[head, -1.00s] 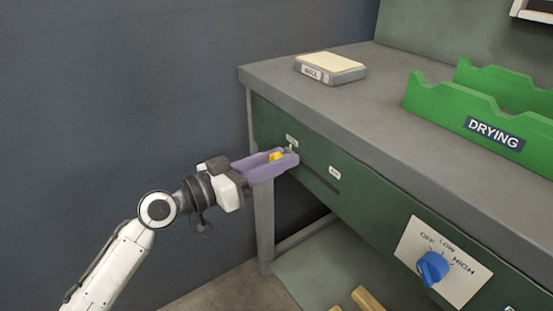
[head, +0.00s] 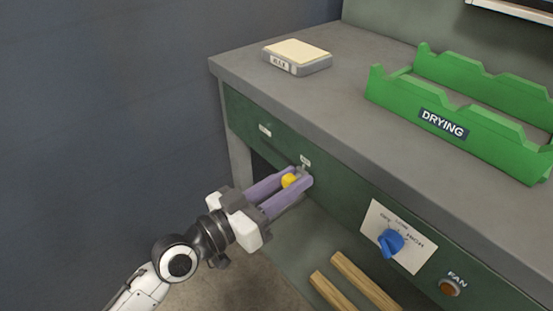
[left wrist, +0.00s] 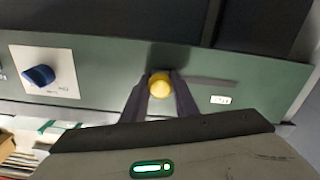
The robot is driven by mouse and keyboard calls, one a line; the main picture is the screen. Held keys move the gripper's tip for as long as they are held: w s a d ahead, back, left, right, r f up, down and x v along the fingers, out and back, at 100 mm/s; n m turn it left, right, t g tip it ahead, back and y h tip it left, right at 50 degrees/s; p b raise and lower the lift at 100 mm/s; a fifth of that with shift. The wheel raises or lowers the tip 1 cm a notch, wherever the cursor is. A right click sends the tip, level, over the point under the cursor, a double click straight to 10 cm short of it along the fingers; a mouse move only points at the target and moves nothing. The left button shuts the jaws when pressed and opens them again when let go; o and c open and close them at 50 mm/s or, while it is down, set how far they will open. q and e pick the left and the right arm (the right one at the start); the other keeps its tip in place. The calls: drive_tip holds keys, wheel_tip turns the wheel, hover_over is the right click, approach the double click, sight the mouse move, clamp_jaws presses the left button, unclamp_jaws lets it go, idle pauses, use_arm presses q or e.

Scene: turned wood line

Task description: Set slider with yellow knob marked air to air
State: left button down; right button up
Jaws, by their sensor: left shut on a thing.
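The slider's yellow knob (head: 289,181) stands out from the green front panel, by the right one of two small white labels (head: 305,160). The lettering on both labels is too small to read. My left gripper (head: 297,180) is shut on the yellow knob, one purple finger on each side. In the left wrist view the knob (left wrist: 160,86) sits between the dark fingertips (left wrist: 160,90), and the dark slot (left wrist: 214,81) runs off to its right, towards the other label (left wrist: 220,100). My right gripper is not in view.
A blue dial (head: 391,242) and an orange fan button (head: 450,287) are on the panel further right. A green rack marked DRYING (head: 480,143) and a grey block with a pale top (head: 297,58) stand on the bench top. Wooden bars (head: 355,280) lie below.

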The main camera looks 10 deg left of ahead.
use_arm(q)
drive_tip(key=shift+s+d+f, duration=0.1)
drive_tip(key=shift+s+d, duration=0.1)
drive_tip(key=shift+d, duration=0.05)
drive_tip(key=c, duration=1.4)
unclamp_jaws()
drive_tip(key=shift+c, duration=0.2)
drive_tip(key=shift+a, duration=0.1)
drive_tip(key=shift+s+a, duration=0.15)
drive_tip(key=v, duration=0.9)
drive_tip(key=shift+s+a+b, duration=0.25)
drive_tip(key=shift+s+b, duration=0.1)
